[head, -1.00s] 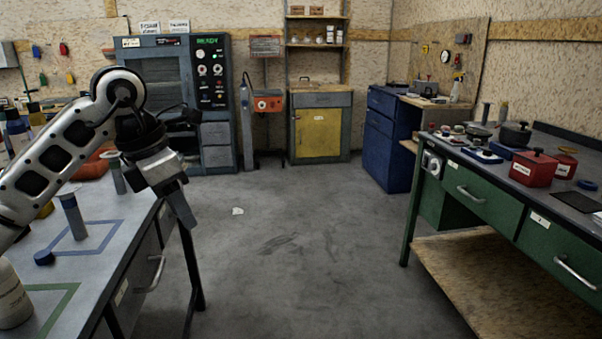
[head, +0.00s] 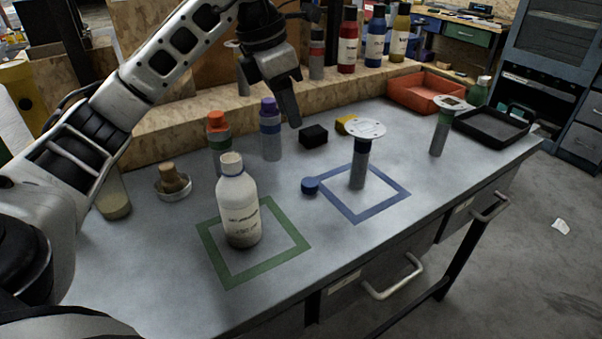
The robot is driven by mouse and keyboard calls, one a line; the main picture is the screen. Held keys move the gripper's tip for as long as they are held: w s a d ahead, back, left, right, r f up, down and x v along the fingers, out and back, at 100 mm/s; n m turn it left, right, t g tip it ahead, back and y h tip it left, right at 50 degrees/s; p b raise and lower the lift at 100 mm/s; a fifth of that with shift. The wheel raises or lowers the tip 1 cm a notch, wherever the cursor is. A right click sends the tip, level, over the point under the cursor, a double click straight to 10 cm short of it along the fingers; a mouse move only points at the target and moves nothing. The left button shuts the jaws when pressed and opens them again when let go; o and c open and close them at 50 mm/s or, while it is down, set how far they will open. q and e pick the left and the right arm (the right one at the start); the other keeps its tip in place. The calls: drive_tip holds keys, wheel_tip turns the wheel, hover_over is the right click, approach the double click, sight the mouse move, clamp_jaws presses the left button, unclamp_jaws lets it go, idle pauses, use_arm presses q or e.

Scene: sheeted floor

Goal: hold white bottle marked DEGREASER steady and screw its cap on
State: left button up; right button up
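A white bottle (head: 240,208) stands upright inside a green square outline on the workbench; its label print is too blurred to read for certain. Its neck at the top shows a pale blue rim and no cap on it. A small round blue cap (head: 310,186) lies on the bench at the left edge of a blue square outline, right of the bottle and apart from it. My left gripper (head: 289,118) hangs above the bench, behind and right of the bottle, touching neither. Its fingers overlap in this view, so the gap between them is hidden. My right gripper is out of view.
A grey post with a white disc on top (head: 360,160) stands in the blue square; a similar post (head: 440,130) stands farther right. Orange-topped (head: 218,140) and purple-topped (head: 270,135) containers stand behind the bottle. A black block (head: 314,136) and black tray (head: 490,128) lie farther back.

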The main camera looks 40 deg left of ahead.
use_arm(q)
drive_tip(key=shift+s, duration=0.2)
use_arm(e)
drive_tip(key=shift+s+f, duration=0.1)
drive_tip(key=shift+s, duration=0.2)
use_arm(q)
drive_tip(key=o, duration=0.5)
drive_tip(key=shift+a, duration=0.1)
drive_tip(key=shift+c, duration=0.2)
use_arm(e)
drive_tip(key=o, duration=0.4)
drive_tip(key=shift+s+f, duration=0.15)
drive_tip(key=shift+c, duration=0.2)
use_arm(q)
hover_over(309, 182)
drive_tip(key=s+a, duration=0.1)
wheel_tip(309, 182, down, 10)
drive_tip(key=shift+s+a+r+b, duration=0.1)
drive_tip(key=shift+a+r+b, duration=0.05)
drive_tip(key=shift+r+b, duration=0.15)
drive_tip(key=shift+f, duration=0.5)
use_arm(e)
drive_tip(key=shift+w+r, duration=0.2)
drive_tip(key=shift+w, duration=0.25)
